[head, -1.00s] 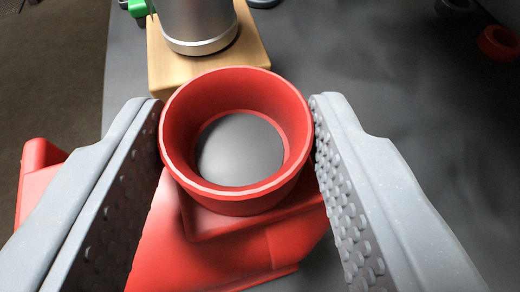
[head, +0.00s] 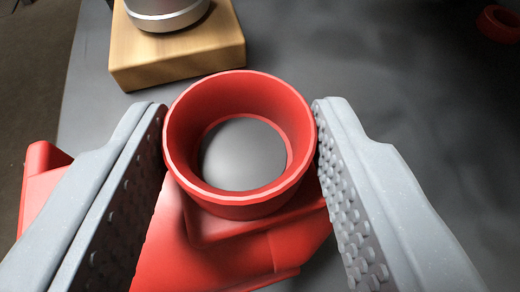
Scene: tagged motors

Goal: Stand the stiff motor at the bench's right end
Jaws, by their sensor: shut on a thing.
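My gripper (head: 240,140) is shut on a red ring-shaped part (head: 240,203), its two textured grey fingers pressing it from left and right. The ring has an open round top with a grey rounded surface inside. Below and behind it is more red body, partly hidden by the ring and fingers. A silver cylinder (head: 168,12) stands on a wooden block (head: 178,58) beyond the ring; its top is out of frame. No tag shows, so I cannot tell which motor is the stiff one.
The dark grey bench top (head: 400,90) is clear to the right of the wooden block. Another red ring-like thing (head: 500,24) lies at the far right edge. The bench's left edge and brown floor (head: 30,90) show at the left.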

